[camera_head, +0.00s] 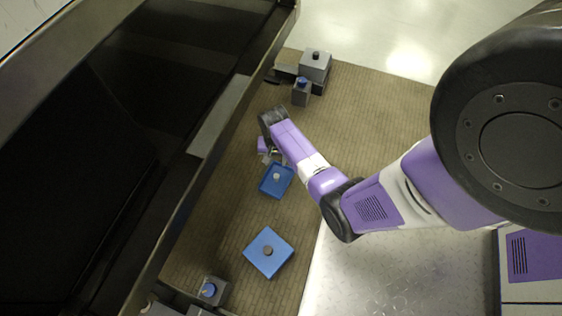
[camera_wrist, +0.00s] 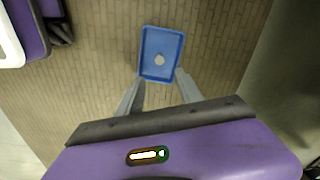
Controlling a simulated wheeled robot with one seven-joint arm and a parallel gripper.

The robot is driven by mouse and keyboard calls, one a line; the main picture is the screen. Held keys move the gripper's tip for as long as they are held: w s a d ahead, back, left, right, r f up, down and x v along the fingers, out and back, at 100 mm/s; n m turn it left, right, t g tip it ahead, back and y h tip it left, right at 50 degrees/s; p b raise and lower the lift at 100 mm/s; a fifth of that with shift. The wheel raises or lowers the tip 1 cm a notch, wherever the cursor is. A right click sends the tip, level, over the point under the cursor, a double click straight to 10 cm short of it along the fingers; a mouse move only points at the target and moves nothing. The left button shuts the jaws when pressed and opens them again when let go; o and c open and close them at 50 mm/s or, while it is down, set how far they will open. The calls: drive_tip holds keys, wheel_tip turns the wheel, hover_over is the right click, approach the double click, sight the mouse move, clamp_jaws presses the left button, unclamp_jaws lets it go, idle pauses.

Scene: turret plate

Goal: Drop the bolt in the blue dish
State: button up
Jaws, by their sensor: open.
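The blue dish (camera_head: 266,190) is a shallow rectangular tray on the brown ribbed floor mat, near the middle of the head view. A small pale grey round piece (camera_head: 277,176), which looks like the bolt seen end-on, is inside the dish. In the wrist view the dish (camera_wrist: 148,45) is just beyond my fingers, with the pale piece (camera_wrist: 160,60) near its middle. My gripper (camera_wrist: 160,77) is open, with nothing between its fingers. The fingertips appear either side of the dish's near end; whether they touch it I cannot tell. In the head view my wrist partly hides the gripper.
A blue square block (camera_head: 262,240) with a dark round knob lies nearer the bottom. Grey boxes with knobs stand at the top (camera_head: 315,65) and bottom left (camera_head: 209,291). A long dark trough with a metal edge (camera_head: 222,115) runs along the left.

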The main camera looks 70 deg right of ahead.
drive_tip(key=s+a+r+n+t+h, duration=0.1)
drive_tip(key=s+a+r+n+t, duration=0.25)
drive_tip(key=a, duration=0.45)
drive_tip(key=s+a+r+n+t+h, duration=0.2)
drive_tip(key=a+r+n+t, duration=0.15)
drive_tip(key=a, duration=0.45)
drive_tip(key=s+a+r+n+t+y, duration=0.1)
drive_tip(key=s+a+r+n+t, duration=0.1)
drive_tip(key=r, duration=0.8)
drive_tip(key=s+a+r+n+t+y, duration=0.1)
drive_tip(key=a+r, duration=0.4)
drive_tip(key=r, duration=0.5)
drive_tip(key=s+a+r+n+t+y, duration=0.1)
drive_tip(key=s+a+r+n+t, duration=0.3)
drive_tip(key=r, duration=0.7)
drive_tip(key=shift+n+t, duration=0.4)
drive_tip(key=shift+n, duration=0.2)
drive_tip(key=shift+r, duration=0.1)
